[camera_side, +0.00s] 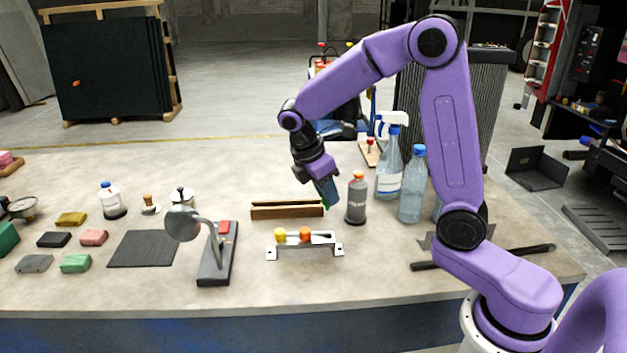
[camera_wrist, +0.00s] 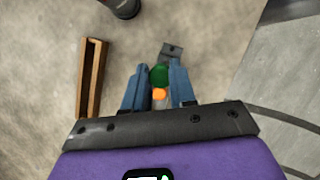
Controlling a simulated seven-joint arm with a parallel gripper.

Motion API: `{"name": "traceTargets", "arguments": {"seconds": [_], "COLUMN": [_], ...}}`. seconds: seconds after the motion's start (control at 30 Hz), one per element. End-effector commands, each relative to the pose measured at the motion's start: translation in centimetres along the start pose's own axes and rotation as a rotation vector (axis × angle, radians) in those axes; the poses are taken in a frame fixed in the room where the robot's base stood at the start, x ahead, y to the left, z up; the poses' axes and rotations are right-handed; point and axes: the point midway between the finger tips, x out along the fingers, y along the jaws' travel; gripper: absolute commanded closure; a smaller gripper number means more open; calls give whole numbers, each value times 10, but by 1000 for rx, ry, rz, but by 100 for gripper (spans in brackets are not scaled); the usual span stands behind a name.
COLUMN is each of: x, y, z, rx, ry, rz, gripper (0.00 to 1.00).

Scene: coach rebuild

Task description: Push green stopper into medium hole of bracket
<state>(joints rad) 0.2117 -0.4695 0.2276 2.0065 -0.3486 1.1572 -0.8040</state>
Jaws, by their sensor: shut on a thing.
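My gripper (camera_side: 327,196) is shut on the green stopper (camera_wrist: 159,75), which sits between the fingertips in the wrist view. In the side view it is tilted above the table, behind and right of the bracket, with only a bit of green showing at the tips. The bracket (camera_side: 326,240) is a pale metal strip with feet, standing near the table's front. A yellow stopper (camera_side: 280,235) and an orange stopper (camera_side: 305,234) sit in it; its right part shows no stopper. In the wrist view, one bracket end (camera_wrist: 172,51) and the orange stopper (camera_wrist: 159,94) show; the rest is hidden.
A grooved wooden block (camera_side: 286,210) lies behind the bracket. A grey bottle with orange cap (camera_side: 356,200) stands close right of my gripper, with clear bottles (camera_side: 412,190) beyond. A lamp-like stand (camera_side: 217,265) is left of the bracket. Table in front of the bracket is clear.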

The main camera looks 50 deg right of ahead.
Motion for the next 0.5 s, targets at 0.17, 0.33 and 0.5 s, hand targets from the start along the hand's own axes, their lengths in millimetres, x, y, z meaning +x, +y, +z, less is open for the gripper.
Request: {"name": "traceTargets", "arguments": {"seconds": [0.17,0.33,0.5], "x": [4,11,24], "y": [-8,-9,-9], "z": [1,-2,-7], "rx": [97,106,103], "ry": [15,15,15], "rz": [-39,-44,-42], "gripper": [100,100,100]}}
